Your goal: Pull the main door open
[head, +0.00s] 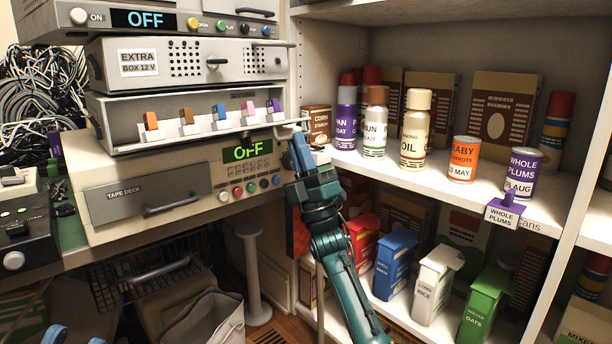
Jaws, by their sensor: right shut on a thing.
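The main door appears to be the pale front panel (200,140) of the box between the extra box and the tape deck. It seems to lie folded down, seen nearly edge-on, with the box's inside showing above it. Several coloured switches (187,122) stand in a row in the opening. A thin grey handle (291,122) sticks out at the panel's right end. My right gripper (299,140) is at that handle with its blue fingers shut on it; the fingers partly hide the contact. My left gripper (77,338) shows only two blue fingertips, apart, at the bottom left edge.
The extra box (190,62) sits above, the tape deck (185,185) below. To the right, an open shelf (395,180) holds cans, bottles and boxes close to my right arm. A wire basket (150,275) and a grey bag (205,320) are under the bench.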

